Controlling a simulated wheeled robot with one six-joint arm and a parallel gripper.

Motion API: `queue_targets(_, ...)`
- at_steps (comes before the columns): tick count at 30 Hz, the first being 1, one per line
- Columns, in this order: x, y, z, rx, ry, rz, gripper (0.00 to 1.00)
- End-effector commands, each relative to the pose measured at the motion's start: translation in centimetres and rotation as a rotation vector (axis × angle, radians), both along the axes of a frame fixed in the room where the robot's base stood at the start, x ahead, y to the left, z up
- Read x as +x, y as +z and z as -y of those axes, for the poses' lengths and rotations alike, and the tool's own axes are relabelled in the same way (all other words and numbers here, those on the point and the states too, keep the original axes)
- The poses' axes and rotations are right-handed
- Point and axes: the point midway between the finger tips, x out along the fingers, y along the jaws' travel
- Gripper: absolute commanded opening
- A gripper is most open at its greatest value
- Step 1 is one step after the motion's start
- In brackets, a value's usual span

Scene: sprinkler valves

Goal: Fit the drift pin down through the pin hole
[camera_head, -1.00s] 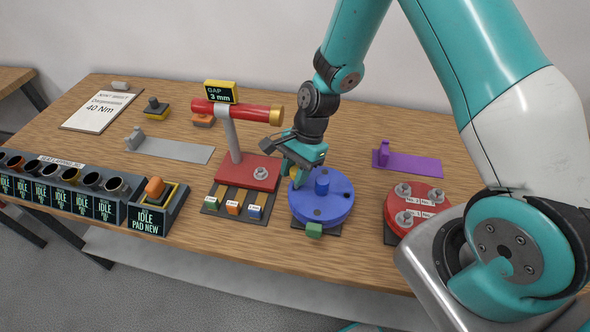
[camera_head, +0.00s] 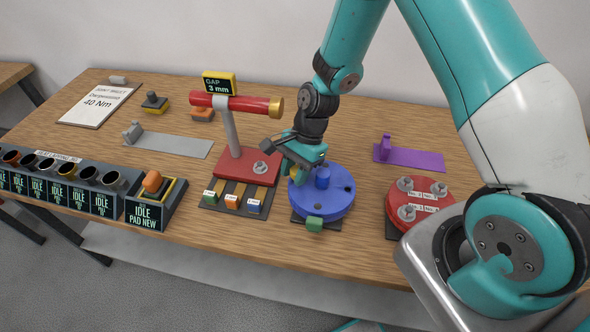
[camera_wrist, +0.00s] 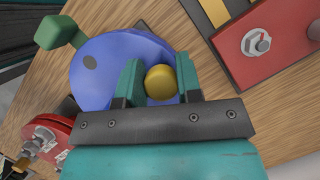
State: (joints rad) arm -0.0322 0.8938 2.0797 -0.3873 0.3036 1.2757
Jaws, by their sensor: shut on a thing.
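My gripper (camera_wrist: 160,84) is shut on a yellow, round-topped drift pin (camera_wrist: 161,82), seen end-on between the two fingers in the wrist view. In the head view the gripper (camera_head: 296,172) is at the left rim of the blue disc (camera_head: 330,198), and only a little yellow shows beside it. The blue disc has a raised blue hub (camera_head: 323,177) and dark round holes, one of which (camera_wrist: 90,62) shows in the wrist view. A green block (camera_head: 314,224) sits at the disc's front edge. The pin's lower end is hidden, so I cannot tell whether it is in a hole.
A red stand (camera_head: 247,166) with a red horizontal bar is close on the left. A red round plate (camera_head: 412,206) with several bolts stands on the right. A purple bracket (camera_head: 415,159) lies behind it. Bare table lies between the disc and the purple bracket.

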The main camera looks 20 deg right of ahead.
Motion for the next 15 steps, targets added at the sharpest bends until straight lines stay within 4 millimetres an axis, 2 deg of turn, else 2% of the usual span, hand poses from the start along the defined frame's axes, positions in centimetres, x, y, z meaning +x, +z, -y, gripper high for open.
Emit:
queue_targets(9, -0.01, -0.82, 0.0, 0.0, 0.0, 0.0, 0.08)
queue_targets(10, 0.0, -0.74, 0.0, 0.0, 0.0, 0.0, 0.39)
queue_targets(13, -0.01, -0.72, 0.01, 0.0, 0.0, 0.0, 0.62)
queue_targets(15, -0.03, -0.73, 0.01, 0.0, 0.0, -0.001, 0.62)
